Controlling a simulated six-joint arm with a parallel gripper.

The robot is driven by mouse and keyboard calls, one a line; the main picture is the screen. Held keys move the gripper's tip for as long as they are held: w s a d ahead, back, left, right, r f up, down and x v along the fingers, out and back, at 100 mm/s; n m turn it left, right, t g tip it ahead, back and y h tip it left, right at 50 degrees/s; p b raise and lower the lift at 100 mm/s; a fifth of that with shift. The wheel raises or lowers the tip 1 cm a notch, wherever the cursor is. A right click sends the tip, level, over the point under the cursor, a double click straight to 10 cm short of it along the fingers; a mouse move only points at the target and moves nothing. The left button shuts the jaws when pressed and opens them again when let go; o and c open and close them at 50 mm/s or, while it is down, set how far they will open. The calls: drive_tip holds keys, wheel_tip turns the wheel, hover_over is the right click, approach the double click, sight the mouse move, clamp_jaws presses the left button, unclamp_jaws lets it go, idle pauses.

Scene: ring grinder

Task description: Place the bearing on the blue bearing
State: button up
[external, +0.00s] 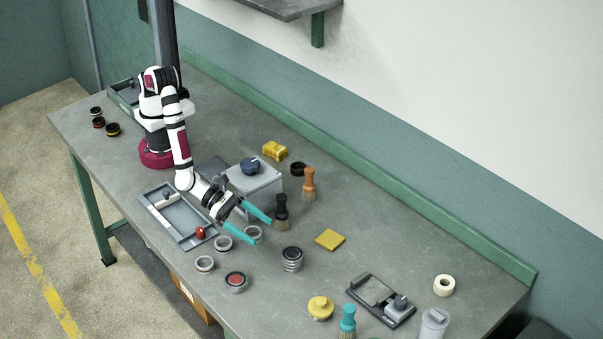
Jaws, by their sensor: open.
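Several silver ring-shaped bearings lie on the bench near my gripper: one (205,264) at the left, one (224,243) in the middle, and one (250,229) beneath the fingers. I cannot tell which is the bearing to be placed, and no ring reads clearly as blue. My gripper (265,230) has two teal fingers spread apart with nothing visible between them. It is near the rightmost ring; its exact height is unclear. A dark blue round piece (250,164) sits on the grey box (262,189) behind my gripper.
A grey tray (166,222) with a red-topped piece lies left of my gripper. A dark-topped stack (292,259) and a red-centred round part (236,282) are in front. Black (281,212) and orange (309,185) brushes stand behind. A yellow pad (330,240) lies right, with bare bench around it.

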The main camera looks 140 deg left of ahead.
drive_tip(key=s+d+r+m+g+h, duration=0.25)
drive_tip(key=s+r+m, duration=0.25)
drive_tip(key=m, duration=0.5)
drive_tip(key=s+d+r+m+g+h, duration=0.1)
drive_tip(key=s+d+r+m+h, duration=0.1)
drive_tip(key=s+r+m+h, duration=0.5)
drive_tip(key=s+a+r+m+g+y, duration=0.1)
drive_tip(key=s+a+m+g+y, duration=0.2)
drive_tip(key=s+m, duration=1.1)
drive_tip(key=s+a+r+m+g+y, duration=0.2)
drive_tip(key=s+a+m+g, duration=0.4)
drive_tip(key=s+m, duration=0.9)
drive_tip(key=s+a+y, duration=0.1)
drive_tip(key=s+a, duration=0.1)
drive_tip(key=s, duration=0.1)
drive_tip(key=shift+s+a, duration=0.2)
drive_tip(key=shift+s, duration=0.2)
